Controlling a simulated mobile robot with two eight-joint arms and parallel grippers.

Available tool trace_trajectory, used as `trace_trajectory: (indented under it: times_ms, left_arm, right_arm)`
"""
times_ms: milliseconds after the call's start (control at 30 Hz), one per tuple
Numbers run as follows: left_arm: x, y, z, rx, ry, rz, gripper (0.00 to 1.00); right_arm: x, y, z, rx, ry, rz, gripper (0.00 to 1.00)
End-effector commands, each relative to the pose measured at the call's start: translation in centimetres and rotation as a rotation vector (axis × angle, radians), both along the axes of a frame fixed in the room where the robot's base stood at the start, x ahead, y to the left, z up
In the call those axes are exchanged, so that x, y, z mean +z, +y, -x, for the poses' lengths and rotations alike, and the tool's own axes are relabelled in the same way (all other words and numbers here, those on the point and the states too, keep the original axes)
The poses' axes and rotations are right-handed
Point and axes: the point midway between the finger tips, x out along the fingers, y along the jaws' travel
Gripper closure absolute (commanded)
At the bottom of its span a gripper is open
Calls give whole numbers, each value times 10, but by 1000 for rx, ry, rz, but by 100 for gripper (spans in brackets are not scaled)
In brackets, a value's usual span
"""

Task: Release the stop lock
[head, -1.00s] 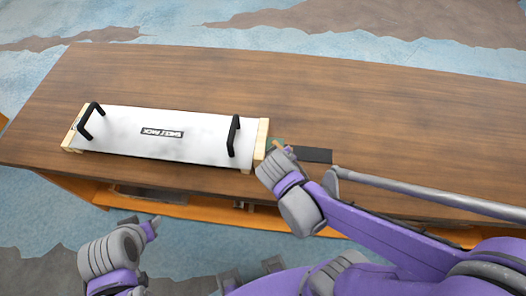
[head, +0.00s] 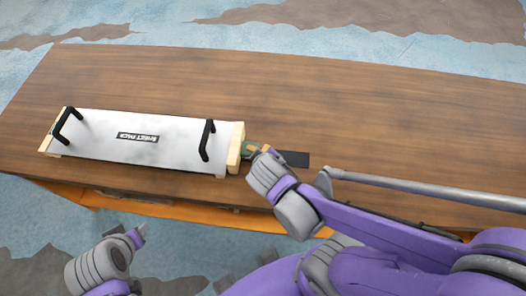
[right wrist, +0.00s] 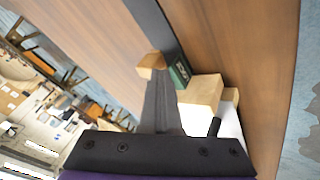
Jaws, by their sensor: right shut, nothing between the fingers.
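The sheet pack (head: 100,135), a white panel with two black handles and wooden ends, lies on the table. At its right end are a small green block (head: 249,150) and a dark strip (head: 293,158). In the right wrist view the green block (right wrist: 179,72) carries a label too small to read. A small wooden piece (right wrist: 150,63) sits beside it. My right gripper (right wrist: 158,84) is shut and empty, its tips at the wooden piece; I cannot tell whether they touch. My left gripper (head: 141,231) is in front of the table, away from the pack; its jaws are unclear.
The brown table (head: 330,100) is clear behind and to the right of the pack. My right arm reaches over its front edge. A wooden end block (right wrist: 200,92) stands close to the green block. Blue and brown floor surrounds the table.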

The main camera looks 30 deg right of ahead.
Motion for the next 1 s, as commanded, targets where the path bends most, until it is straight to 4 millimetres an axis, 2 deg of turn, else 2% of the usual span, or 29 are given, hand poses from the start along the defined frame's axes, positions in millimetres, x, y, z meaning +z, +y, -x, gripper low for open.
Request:
trace_trajectory:
  times_ms: [333,700,1000]
  left_arm:
    - [-1,0,0,0,0,0,50]
    - [-7,0,3,0,6,0,50]
    - [-7,0,3,0,5,0,50]
  right_arm:
    - [-1,0,0,-1,1,0,100]
    - [-1,6,-13,-1,1,-1,100]
    - [0,6,-14,-1,0,-1,100]
